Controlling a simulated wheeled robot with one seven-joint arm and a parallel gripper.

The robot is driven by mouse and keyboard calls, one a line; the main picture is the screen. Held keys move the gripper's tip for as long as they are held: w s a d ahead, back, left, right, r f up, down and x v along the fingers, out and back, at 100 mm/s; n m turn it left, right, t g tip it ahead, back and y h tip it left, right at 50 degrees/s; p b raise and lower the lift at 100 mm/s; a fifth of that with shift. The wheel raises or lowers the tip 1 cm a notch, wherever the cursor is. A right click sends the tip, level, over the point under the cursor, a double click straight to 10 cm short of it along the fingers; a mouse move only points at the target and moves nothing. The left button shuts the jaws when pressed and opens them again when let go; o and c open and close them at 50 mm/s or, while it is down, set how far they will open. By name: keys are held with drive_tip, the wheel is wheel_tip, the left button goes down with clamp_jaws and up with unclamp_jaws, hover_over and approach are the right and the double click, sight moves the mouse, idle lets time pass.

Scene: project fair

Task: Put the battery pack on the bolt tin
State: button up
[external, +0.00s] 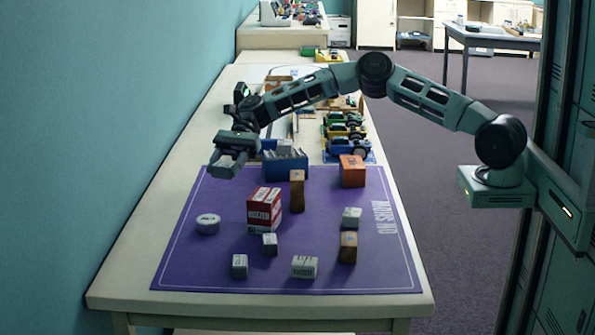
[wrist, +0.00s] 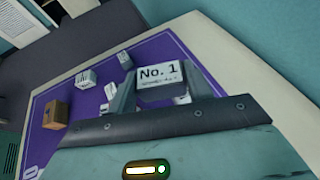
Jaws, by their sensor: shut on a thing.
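My gripper (external: 226,167) is above the far left part of the purple mat. In the wrist view my gripper (wrist: 157,88) is shut on a block with a white label reading "No. 1" (wrist: 160,72), which I take for the battery pack. In the external view the fingers mostly hide the block. A low round white tin (external: 208,223), probably the bolt tin, stands on the mat's left side. It is nearer the camera than my gripper and apart from it. A pale thing partly hidden behind the held block in the wrist view may be this tin.
A red and white box (external: 264,211) stands right of the tin, a tall brown block (external: 297,190) behind it. Several small white boxes, one a cube (external: 240,266), stand nearer the front. A blue bin (external: 286,166) and an orange box (external: 352,171) stand at the back.

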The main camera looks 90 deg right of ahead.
drive_tip(key=b, duration=0.3)
hover_over(210, 217)
drive_tip(key=m+t, duration=0.1)
wheel_tip(210, 217, down, 10)
drive_tip(key=shift+a+f+b, duration=0.15)
drive_tip(key=shift+b, duration=0.65)
drive_tip(key=o, duration=1)
drive_tip(key=p+v, duration=0.1)
drive_tip(key=v, duration=1.1)
